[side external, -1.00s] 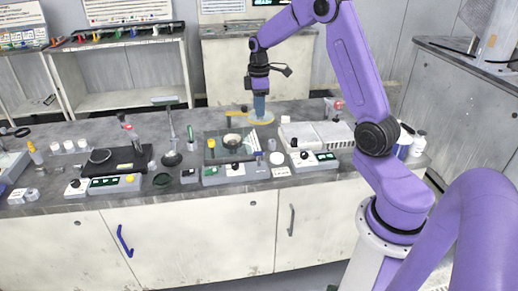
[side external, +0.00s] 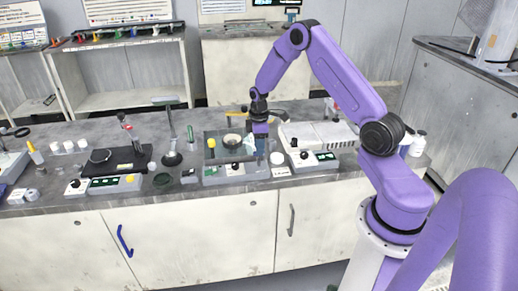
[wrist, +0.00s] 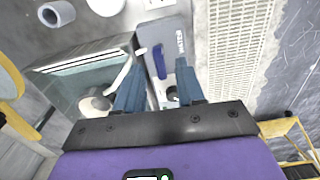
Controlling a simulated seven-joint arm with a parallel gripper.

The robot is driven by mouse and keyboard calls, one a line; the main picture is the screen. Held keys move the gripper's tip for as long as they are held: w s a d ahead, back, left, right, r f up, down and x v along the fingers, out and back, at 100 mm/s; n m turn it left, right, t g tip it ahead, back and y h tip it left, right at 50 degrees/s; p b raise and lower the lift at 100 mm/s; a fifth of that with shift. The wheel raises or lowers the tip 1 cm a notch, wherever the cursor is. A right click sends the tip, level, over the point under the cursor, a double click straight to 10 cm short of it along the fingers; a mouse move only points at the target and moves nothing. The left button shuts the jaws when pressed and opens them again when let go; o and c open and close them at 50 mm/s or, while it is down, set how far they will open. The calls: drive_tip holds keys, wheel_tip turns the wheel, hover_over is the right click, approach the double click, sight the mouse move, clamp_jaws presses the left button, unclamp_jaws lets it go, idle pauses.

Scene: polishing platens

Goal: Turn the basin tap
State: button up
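The tap's grey block, marked WATER (wrist: 172,38), shows in the wrist view with a blue lever (wrist: 160,62) on it. A pale curved spout (wrist: 124,70) reaches from it over the basin (wrist: 70,78). In the side view the basin (side external: 209,154) is a dark tray on the bench with a pale round piece in it. My gripper (side external: 259,152) is low at the basin's right side and hides most of the tap there. In the wrist view my gripper (wrist: 158,76) has its blue fingers apart, with the lever between them near the tips. I see no clear contact.
A white ridged unit (side external: 318,134) stands close right of my gripper. Control boxes with knobs (side external: 234,174) line the bench front. A white disc (wrist: 105,5) and a grey ring (wrist: 57,13) lie in front.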

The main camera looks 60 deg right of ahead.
drive_tip(key=shift+f, duration=0.85)
clamp_jaws()
